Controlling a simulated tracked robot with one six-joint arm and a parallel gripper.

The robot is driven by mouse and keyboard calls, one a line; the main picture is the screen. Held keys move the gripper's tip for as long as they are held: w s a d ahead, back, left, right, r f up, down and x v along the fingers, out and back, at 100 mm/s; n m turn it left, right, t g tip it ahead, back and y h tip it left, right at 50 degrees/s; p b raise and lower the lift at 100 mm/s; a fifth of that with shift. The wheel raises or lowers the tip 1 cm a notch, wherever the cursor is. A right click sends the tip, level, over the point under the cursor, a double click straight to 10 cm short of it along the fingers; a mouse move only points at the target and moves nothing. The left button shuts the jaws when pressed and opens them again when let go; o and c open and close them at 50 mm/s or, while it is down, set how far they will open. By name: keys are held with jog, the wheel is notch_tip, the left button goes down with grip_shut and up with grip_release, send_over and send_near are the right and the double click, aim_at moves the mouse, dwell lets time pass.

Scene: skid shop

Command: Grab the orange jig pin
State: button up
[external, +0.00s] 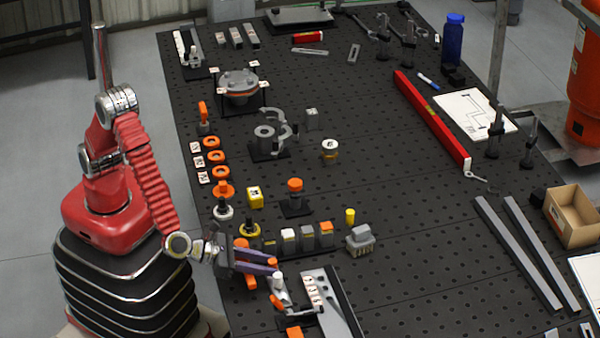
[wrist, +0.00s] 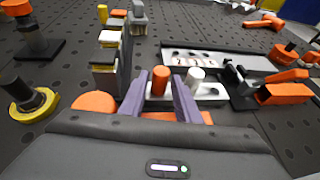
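The orange jig pin (wrist: 160,82) stands upright in the wrist view, between the two purple fingers of my gripper (wrist: 160,87). Narrow gaps show on both sides of it, so the fingers look open around or just behind it. A white pin (wrist: 195,76) stands just to its right, outside the right finger, over a pale holder (wrist: 213,92). In the external view my gripper (external: 273,265) is low over the near left part of the table, and the orange pin (external: 272,261) shows only partly at its fingertips. The pin's lower end is hidden.
A row of small blocks (wrist: 108,60) stands close on the left in the wrist view. An orange-handled clamp (wrist: 280,92) is close on the right. Behind the pins lies a plate with numbered tiles (wrist: 190,61).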

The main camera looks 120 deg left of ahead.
jog(key=shift+c, duration=0.5)
grip_shut()
